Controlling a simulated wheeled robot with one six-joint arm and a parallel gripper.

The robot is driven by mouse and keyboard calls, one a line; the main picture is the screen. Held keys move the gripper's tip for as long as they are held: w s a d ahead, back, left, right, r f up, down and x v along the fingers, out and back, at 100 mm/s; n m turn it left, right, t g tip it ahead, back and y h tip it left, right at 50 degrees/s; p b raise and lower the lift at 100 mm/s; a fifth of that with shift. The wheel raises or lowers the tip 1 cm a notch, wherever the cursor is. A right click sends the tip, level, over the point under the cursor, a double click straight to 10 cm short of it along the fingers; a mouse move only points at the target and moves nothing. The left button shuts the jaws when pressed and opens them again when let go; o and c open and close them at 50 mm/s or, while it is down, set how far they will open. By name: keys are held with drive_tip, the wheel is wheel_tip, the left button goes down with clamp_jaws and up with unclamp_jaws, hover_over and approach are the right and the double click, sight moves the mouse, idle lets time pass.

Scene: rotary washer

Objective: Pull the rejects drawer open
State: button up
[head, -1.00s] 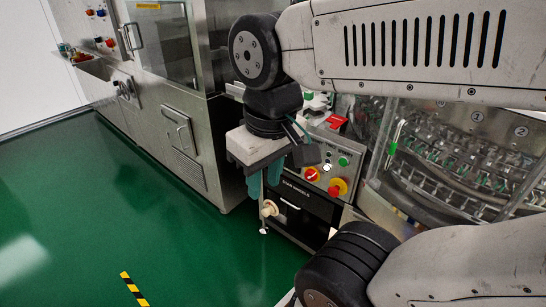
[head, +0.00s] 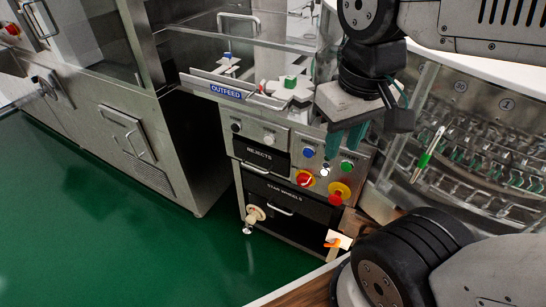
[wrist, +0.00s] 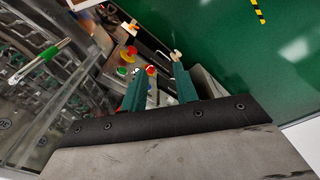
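The rejects drawer (head: 262,151) is a black-fronted drawer labelled REJECTS in the grey cabinet, at centre left in the head view. It looks closed. Its pale bar handle (head: 255,168) runs along the lower edge. My gripper (head: 344,150) hangs to the right of the drawer, in front of the button panel, apart from the handle. Its two green fingers are spread in the wrist view (wrist: 158,78) with nothing between them. I cannot clearly make out the rejects drawer in the wrist view.
The black star wheels drawer (head: 290,195) sits below. A red knob (head: 304,179) and a red-and-yellow emergency stop (head: 338,193) are right of the drawers. The outfeed tray (head: 240,93) is above. Green floor (head: 150,235) is clear at front left.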

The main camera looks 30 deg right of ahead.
drive_tip(key=w+d+f+g+h, duration=0.2)
drive_tip(key=w+d, duration=0.1)
drive_tip(key=w, duration=0.3)
drive_tip(key=n+t+h, duration=0.4)
drive_tip(key=t+h, duration=0.1)
drive_tip(key=h, duration=0.7)
hover_over(253, 168)
drive_tip(key=s, duration=0.6)
wheel_tip(253, 168, down, 24)
drive_tip(key=w+a+f+n+t+y, duration=0.1)
drive_tip(key=a+f+n+t, duration=0.15)
drive_tip(key=f, duration=0.55)
drive_tip(key=w+a+f+n+t+y, duration=0.1)
drive_tip(key=a+f+t, duration=0.15)
drive_tip(key=f, duration=0.45)
drive_tip(key=shift+m, duration=0.25)
drive_tip(key=x, duration=0.7)
drive_tip(key=shift+w+a, duration=0.15)
drive_tip(key=shift+a, duration=0.05)
clamp_jaws()
